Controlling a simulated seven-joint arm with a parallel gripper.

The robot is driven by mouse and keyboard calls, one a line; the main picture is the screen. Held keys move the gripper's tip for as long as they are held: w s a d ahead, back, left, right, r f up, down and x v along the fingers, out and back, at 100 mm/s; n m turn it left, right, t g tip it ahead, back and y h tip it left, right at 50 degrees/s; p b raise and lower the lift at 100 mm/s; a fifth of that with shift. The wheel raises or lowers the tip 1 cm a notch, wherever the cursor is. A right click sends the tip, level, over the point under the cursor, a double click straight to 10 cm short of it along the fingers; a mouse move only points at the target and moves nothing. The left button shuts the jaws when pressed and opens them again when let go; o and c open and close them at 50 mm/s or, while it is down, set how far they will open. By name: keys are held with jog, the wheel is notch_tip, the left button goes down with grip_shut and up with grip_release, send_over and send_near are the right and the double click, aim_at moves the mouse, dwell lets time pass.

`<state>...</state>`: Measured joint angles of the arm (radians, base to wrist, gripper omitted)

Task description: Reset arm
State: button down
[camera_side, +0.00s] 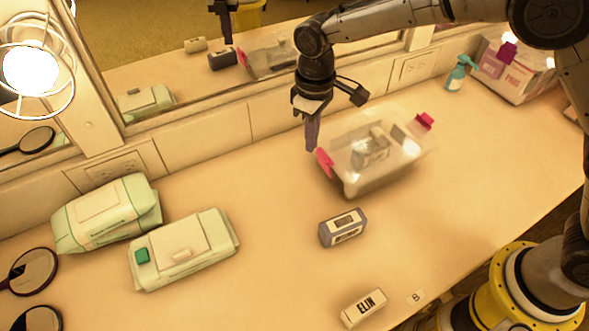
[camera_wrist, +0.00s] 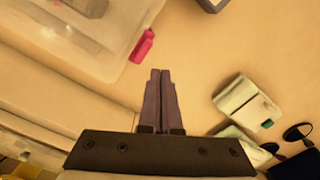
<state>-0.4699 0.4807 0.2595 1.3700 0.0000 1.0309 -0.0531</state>
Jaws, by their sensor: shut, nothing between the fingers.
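My gripper (camera_side: 312,146) hangs from my arm at the left end of the clear plastic box, by its pink latch (camera_side: 325,162). In the wrist view my gripper (camera_wrist: 160,72) has its two fingers together with nothing between them. The clear box (camera_side: 358,184) sits on the counter with its translucent lid on and pink latches at both ends. Small items show blurred inside it. In the wrist view the box (camera_wrist: 95,65) is at the upper left, with a pink latch (camera_wrist: 142,46) close to the fingertips. I cannot tell whether the fingers touch the box.
Two wipes packs (camera_side: 107,213) (camera_side: 183,252) lie at the left, with hand mirrors (camera_side: 34,271) beyond. A grey-and-white block (camera_side: 343,228) and a white "ELIN" block (camera_side: 363,307) lie in front. A spray bottle (camera_side: 460,74) and carton (camera_side: 513,72) stand back right. A wall mirror (camera_side: 170,70) runs behind.

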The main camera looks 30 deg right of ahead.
dwell(0.4)
jog(key=d+r+m+t, duration=0.1)
jog(key=d+r+t, duration=0.1)
jog(key=d+r, duration=0.6)
jog(key=s+d+r+m+t, duration=0.2)
jog(key=s+d+r, duration=0.65)
jog(key=r, duration=0.35)
jog(key=s+d+m+t, duration=0.2)
jog(key=s+d, duration=0.2)
jog(key=s, duration=0.7)
jog(key=s+d+f+m, duration=0.1)
jog(key=s+d+f, duration=0.1)
jog(key=s+f, duration=0.4)
jog(key=shift+s+f, duration=0.2)
jog(key=shift+s, duration=0.95)
